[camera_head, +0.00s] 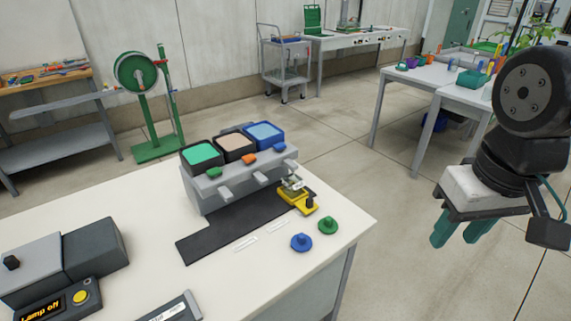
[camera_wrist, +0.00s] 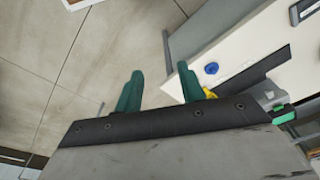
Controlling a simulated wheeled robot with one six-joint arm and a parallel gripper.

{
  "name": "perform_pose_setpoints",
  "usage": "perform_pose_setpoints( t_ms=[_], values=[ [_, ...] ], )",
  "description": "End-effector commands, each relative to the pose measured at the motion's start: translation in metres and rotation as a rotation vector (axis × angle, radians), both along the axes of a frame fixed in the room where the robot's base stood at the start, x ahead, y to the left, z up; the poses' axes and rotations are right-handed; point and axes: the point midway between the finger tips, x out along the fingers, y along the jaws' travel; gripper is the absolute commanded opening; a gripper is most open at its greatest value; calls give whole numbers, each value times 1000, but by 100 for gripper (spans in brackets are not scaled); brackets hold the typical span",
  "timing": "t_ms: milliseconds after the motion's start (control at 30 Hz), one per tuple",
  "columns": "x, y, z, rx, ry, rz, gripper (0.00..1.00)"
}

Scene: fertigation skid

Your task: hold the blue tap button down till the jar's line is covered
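A grey dispenser (camera_head: 205,188) stands on the near table with green, beige and blue tanks on top. The blue tap button (camera_head: 279,147) is on the front, below the blue tank (camera_head: 264,134), with a spout under it. A small clear jar (camera_head: 292,185) stands in a yellow holder (camera_head: 298,200) near the blue spout. Its line and fill level are too small to tell. My gripper (camera_head: 459,234) is open and empty, right of the table and well apart from the button. In the wrist view its green fingers (camera_wrist: 160,85) are spread, with the yellow holder (camera_wrist: 208,92) partly showing beyond.
A green knob (camera_head: 328,225) and a blue knob (camera_head: 301,242) lie near the table's right edge. Green (camera_head: 214,172) and orange (camera_head: 249,159) buttons sit beside the blue one. A box with a yellow button (camera_head: 81,297) reads "Lamp off". Floor between the tables is clear.

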Motion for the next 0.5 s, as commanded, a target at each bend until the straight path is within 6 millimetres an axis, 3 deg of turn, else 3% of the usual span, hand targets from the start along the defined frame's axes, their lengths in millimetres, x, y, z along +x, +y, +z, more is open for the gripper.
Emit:
perform_pose_setpoints(
  t_ms=[33, 133, 500],
  values=[
    [0, 0, 0, 0, 0, 0, 26],
    [0, 0, 0, 0, 0, 0, 0],
    [0, 0, 0, 0, 0, 0, 0]
  ],
)
